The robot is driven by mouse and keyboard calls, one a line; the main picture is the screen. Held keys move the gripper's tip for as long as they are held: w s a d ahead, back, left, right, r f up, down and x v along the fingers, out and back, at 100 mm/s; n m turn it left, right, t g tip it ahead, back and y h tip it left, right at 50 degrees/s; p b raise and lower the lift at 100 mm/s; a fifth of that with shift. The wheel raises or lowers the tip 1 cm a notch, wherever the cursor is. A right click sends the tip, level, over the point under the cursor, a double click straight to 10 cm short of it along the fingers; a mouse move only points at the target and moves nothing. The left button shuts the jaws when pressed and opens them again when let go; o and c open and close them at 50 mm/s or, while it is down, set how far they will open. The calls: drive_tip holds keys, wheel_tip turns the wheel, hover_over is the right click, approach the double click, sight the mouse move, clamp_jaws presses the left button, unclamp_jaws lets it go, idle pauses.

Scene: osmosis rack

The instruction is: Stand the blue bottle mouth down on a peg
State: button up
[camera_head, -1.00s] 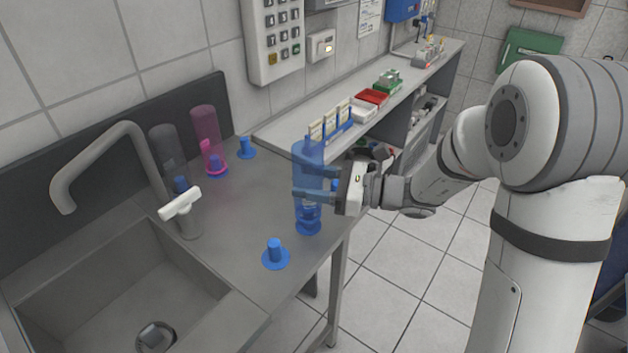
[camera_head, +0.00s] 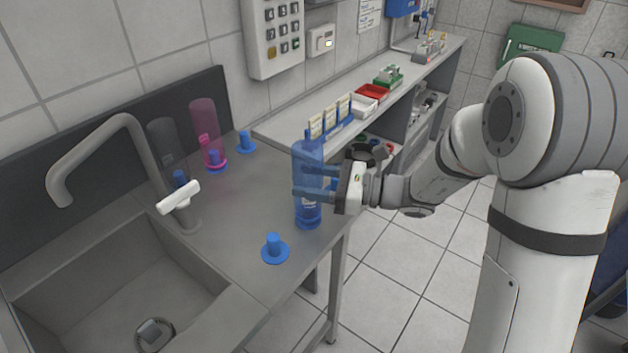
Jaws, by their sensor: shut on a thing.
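A see-through blue bottle (camera_head: 308,158) stands upright near the right edge of the grey counter. My gripper (camera_head: 318,182) is shut on its middle from the right, with the fingers level. The bottle's lower end (camera_head: 308,217) is close to the counter, over the spot where a blue peg base shows. Whether it rests fully on that peg, and the shape of its mouth, are hard to make out. A bare blue peg (camera_head: 274,249) stands in front of it, and another bare peg (camera_head: 245,142) stands at the back.
A pink bottle (camera_head: 205,120) and a dark clear bottle (camera_head: 164,145) stand over pegs at the back left. The tap (camera_head: 145,150) and the sink (camera_head: 110,275) are at left. A rack (camera_head: 335,118) and trays (camera_head: 371,92) line the rear bench. The middle of the counter is clear.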

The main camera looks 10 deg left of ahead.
drive_tip(key=shift+f, duration=0.35)
idle(0.6)
drive_tip(key=o, duration=1.5)
drive_tip(key=shift+w, duration=0.1)
drive_tip(key=shift+d, duration=0.1)
drive_tip(key=shift+w+d, duration=0.2)
drive_tip(key=shift+d, duration=4.7)
